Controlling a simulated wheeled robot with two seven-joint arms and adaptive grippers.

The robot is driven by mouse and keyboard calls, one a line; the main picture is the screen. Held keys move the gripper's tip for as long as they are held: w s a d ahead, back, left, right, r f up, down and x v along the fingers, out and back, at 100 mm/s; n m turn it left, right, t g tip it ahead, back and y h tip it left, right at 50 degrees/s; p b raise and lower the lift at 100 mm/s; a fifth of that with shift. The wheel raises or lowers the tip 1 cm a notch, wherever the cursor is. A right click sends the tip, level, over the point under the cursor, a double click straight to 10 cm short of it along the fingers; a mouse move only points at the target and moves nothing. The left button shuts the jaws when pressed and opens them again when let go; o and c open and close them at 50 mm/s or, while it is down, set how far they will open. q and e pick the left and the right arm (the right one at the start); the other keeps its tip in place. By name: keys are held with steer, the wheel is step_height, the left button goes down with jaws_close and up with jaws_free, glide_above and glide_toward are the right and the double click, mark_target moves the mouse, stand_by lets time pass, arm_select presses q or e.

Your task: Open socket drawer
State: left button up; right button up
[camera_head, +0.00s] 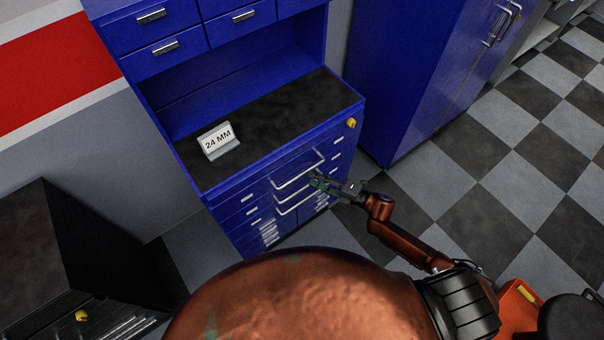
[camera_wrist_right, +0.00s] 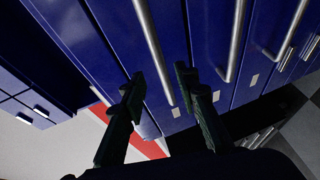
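The blue cabinet (camera_head: 225,195) has a middle stack of drawers with long bar handles; the front looks closed. The top long handle (camera_head: 298,170) is just left of my right gripper (camera_head: 318,183), with another long bar below it. In the right wrist view, my right gripper (camera_wrist_right: 161,88) has its two dark fingers apart. A metal bar handle (camera_wrist_right: 152,50) ends between the fingertips in the picture; I cannot tell whether they touch it. No label tells which drawer is the socket drawer. My left gripper is not in view.
A "24 MM" sign (camera_head: 218,140) stands on the dark countertop (camera_head: 285,108). A tall blue locker (camera_head: 405,75) stands to the right. A dark cabinet (camera_head: 75,255) is at lower left. The checkered floor (camera_head: 480,185) is open at right.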

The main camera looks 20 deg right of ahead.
mark_target(302, 173)
steer(key=x, duration=0.6)
steer(key=shift+w+a+f, duration=0.15)
steer(key=shift+w+f, duration=0.05)
steer(key=shift+c, duration=0.6)
jaws_close()
